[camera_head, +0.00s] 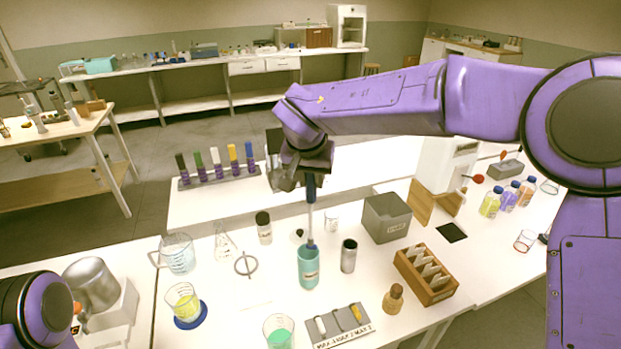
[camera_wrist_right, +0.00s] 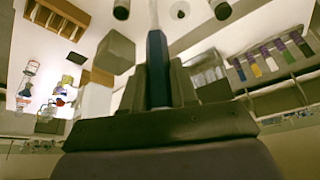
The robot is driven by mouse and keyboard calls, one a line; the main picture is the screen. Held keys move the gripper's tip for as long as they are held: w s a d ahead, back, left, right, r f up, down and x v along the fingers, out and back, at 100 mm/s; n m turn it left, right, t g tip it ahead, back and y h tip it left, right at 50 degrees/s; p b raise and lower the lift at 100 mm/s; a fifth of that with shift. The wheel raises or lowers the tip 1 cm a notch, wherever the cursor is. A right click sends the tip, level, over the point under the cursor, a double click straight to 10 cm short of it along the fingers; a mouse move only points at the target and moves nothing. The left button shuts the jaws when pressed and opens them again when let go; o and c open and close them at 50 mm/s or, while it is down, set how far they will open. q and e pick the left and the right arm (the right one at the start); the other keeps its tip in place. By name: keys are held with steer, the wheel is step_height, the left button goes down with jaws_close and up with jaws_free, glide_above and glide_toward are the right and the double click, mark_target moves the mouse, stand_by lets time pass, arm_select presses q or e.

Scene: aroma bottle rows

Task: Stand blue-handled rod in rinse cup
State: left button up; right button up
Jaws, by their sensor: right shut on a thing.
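The blue-handled rod (camera_head: 310,222) hangs upright, with its blue handle at the top and a pale shaft below. My right gripper (camera_head: 309,174) is shut on the blue handle, which also shows between the fingers in the right wrist view (camera_wrist_right: 157,68). A teal cup (camera_head: 308,270), which looks like the rinse cup, stands on the white bench directly below the gripper. The rod's bluish lower end is at the cup's mouth; how deep it reaches inside is hidden. My left gripper is out of view; only part of my left arm shows at lower left.
A dark metal cylinder (camera_head: 348,256) stands close to the right of the cup. A grey box (camera_head: 387,217) and a wooden rack (camera_head: 427,275) are further right. A labelled tray (camera_head: 340,325) and a beaker of green liquid (camera_head: 278,331) are in front. A capped jar (camera_head: 264,228) stands behind left.

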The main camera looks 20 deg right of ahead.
mark_target(308, 196)
steer(key=x, duration=0.2)
steer(key=b+x, duration=0.1)
steer(key=x, duration=0.1)
steer(key=a+b+x, duration=0.1)
steer(key=x, duration=0.1)
steer(key=shift+w+f, duration=0.1)
steer(key=shift+f, duration=0.5)
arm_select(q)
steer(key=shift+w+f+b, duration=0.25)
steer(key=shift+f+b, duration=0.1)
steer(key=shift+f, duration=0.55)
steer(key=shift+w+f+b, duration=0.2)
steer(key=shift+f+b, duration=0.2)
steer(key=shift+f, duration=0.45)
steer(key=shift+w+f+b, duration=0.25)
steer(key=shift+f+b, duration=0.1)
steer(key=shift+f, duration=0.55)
arm_select(e)
step_height(308, 196, down, 9)
steer(key=shift+w+r, duration=0.2)
